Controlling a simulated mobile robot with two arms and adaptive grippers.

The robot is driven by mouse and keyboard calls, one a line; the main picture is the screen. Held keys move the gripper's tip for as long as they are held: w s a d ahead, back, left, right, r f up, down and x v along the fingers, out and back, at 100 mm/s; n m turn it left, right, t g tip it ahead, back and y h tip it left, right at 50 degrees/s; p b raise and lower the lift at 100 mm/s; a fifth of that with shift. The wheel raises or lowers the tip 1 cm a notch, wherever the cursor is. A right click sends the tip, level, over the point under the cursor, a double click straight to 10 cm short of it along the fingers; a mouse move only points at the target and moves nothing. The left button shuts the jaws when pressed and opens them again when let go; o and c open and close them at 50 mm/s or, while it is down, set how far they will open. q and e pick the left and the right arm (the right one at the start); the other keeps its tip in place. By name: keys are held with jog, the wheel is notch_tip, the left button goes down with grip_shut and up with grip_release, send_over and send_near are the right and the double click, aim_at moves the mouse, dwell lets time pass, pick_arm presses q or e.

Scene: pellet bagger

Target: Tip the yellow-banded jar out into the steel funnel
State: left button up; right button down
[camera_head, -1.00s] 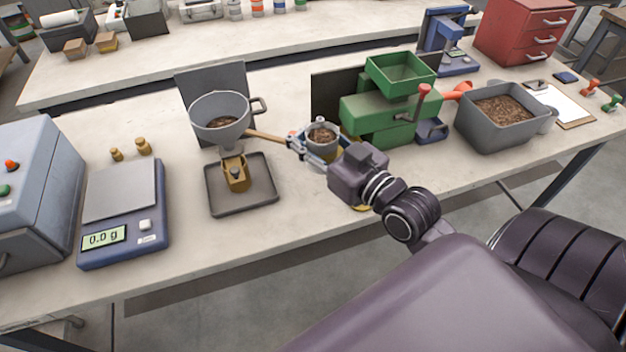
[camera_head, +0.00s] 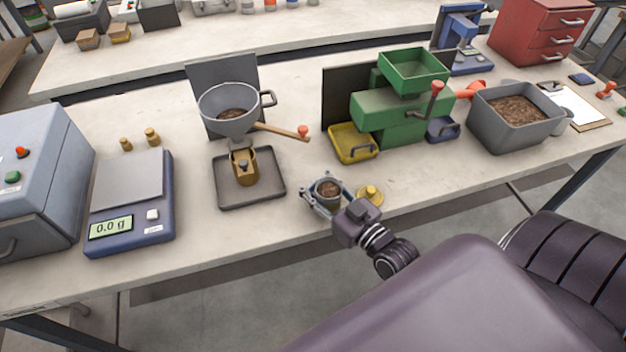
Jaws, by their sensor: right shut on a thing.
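The steel funnel (camera_head: 222,122) stands over a brass fitting (camera_head: 243,165) on a dark tray, with brown pellets in its bowl. My right gripper (camera_head: 322,193) is shut on a small grey jar (camera_head: 329,202) near the bench's front edge, to the right of and in front of the funnel. The jar looks upright and has brown pellets inside. Its band is too small and covered to make out clearly. My left gripper is not in view.
A wooden handle with a red knob (camera_head: 303,132) sticks out right of the funnel. A yellow knobbed piece (camera_head: 370,192) lies just right of the jar. The green machine (camera_head: 390,115) with a yellow tray (camera_head: 352,145) stands behind. A scale (camera_head: 130,205) is left; a pellet bin (camera_head: 510,125) right.

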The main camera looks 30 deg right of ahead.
aim_at(337, 207)
dwell(0.3)
jog(key=shift+f, duration=0.2)
jog(key=c, duration=1.2)
grip_release()
jog(key=shift+c, duration=0.2)
jog(key=shift+f+b, duration=0.2)
jog(key=shift+b, duration=0.4)
jog(key=s, duration=0.3)
jog(key=s+d+b, duration=0.1)
jog(key=s, duration=0.3)
jog(key=s+b, duration=0.1)
jog(key=s, duration=0.2)
jog(key=shift+s+d+f, duration=0.15)
jog(key=shift+s+d, duration=0.2)
jog(key=shift+d, duration=0.05)
jog(key=shift+s+d, duration=0.1)
jog(key=shift+s, duration=0.5)
